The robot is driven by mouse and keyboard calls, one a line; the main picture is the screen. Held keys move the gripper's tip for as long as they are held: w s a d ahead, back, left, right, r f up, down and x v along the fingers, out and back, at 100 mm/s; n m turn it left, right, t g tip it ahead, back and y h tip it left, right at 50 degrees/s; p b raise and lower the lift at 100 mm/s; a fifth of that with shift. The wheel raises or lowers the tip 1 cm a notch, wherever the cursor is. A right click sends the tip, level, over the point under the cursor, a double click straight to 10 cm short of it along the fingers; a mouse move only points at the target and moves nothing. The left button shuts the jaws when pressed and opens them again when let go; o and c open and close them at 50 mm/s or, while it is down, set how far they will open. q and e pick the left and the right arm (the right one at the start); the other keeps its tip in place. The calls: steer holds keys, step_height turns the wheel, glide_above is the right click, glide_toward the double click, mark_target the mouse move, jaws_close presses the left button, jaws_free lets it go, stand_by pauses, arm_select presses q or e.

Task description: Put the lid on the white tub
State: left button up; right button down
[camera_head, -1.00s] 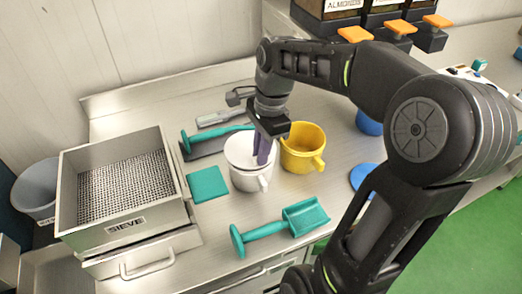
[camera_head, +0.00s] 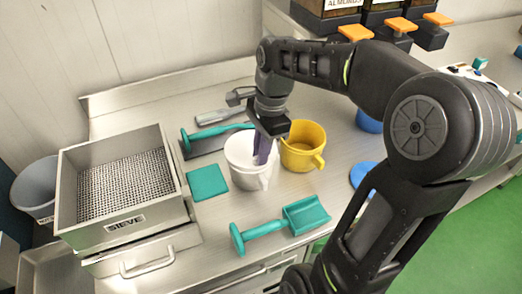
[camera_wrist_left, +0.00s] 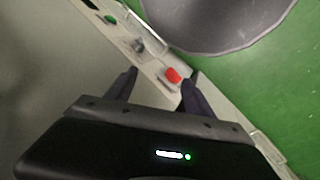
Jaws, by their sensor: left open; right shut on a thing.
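The white tub (camera_head: 240,172) is a white vessel with a handle at its front right, in the middle of the counter in the head view. My right gripper (camera_head: 263,150) reaches down from above with dark purple fingers at the tub's right rim. It is shut, apparently on the tub's wall; the fingertips are partly hidden. I cannot clearly identify a lid; a blue round piece (camera_head: 361,176) lies flat farther right, partly behind my arm. My left gripper (camera_wrist_left: 157,82) shows only in the left wrist view, its fingers apart with nothing between them.
A yellow jug (camera_head: 302,158) stands close to the tub's right. A teal square (camera_head: 207,183) lies to its left and a teal scoop (camera_head: 285,223) in front. The steel sieve box (camera_head: 125,185) fills the counter's left. A blue vessel (camera_head: 368,123) stands behind my arm.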

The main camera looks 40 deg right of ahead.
steer(key=shift+f, duration=0.15)
stand_by(0.4)
steer(key=c, duration=1.4)
jaws_free()
steer(key=shift+o, duration=0.4)
steer(key=o, duration=0.4)
steer(key=shift+r+p, duration=3)
steer(key=shift+r, duration=0.55)
steer(key=shift+f, duration=0.1)
